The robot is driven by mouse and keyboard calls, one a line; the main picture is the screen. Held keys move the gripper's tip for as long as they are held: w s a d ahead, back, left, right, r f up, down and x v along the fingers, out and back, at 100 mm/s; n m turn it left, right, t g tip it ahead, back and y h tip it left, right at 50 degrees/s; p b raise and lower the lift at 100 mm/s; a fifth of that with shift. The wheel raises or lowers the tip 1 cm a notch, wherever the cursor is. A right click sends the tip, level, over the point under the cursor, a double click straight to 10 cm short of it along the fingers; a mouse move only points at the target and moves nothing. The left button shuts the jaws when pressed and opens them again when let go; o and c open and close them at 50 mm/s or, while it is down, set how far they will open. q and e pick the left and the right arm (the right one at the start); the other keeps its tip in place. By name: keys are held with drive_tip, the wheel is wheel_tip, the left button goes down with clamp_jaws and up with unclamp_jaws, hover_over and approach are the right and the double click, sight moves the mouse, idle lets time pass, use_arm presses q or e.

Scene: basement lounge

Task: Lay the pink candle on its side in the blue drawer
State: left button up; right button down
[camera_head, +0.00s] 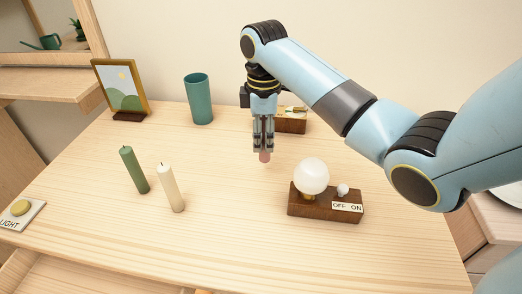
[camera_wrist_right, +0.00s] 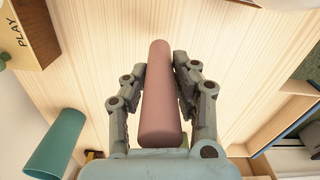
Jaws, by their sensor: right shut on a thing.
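The pink candle (camera_wrist_right: 160,95) is between the fingers of my right gripper (camera_wrist_right: 160,78), which is shut on it. In the head view only the candle's lower end (camera_head: 264,156) shows below the right gripper (camera_head: 263,146), over the back middle of the table. The candle looks roughly upright there, and I cannot tell whether it touches the tabletop. An open wooden drawer (camera_head: 60,278) shows at the front left edge; no blue shows on it. In the wrist view a dark blue edge (camera_wrist_right: 300,122) shows at the right; I cannot tell whether it is the blue drawer. My left gripper is not in view.
A green candle (camera_head: 134,170) and a cream candle (camera_head: 171,188) stand at left. A lamp with a switch (camera_head: 325,200) stands at right. A teal cup (camera_head: 199,100), a picture frame (camera_head: 120,88) and a wooden box (camera_head: 292,125) are at the back. The front middle is clear.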

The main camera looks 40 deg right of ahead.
sight(263, 150)
drive_tip(key=shift+w+d+f, duration=0.25)
drive_tip(key=shift+w+f, duration=0.05)
drive_tip(key=shift+f, duration=0.2)
wheel_tip(263, 150, down, 3)
drive_tip(key=shift+r, duration=0.15)
drive_tip(key=shift+f, duration=0.5)
drive_tip(key=c, duration=1)
unclamp_jaws()
drive_tip(key=shift+c, duration=0.2)
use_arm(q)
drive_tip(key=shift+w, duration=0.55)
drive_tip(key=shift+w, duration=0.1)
use_arm(e)
wheel_tip(263, 150, up, 12)
drive_tip(key=shift+r, duration=0.15)
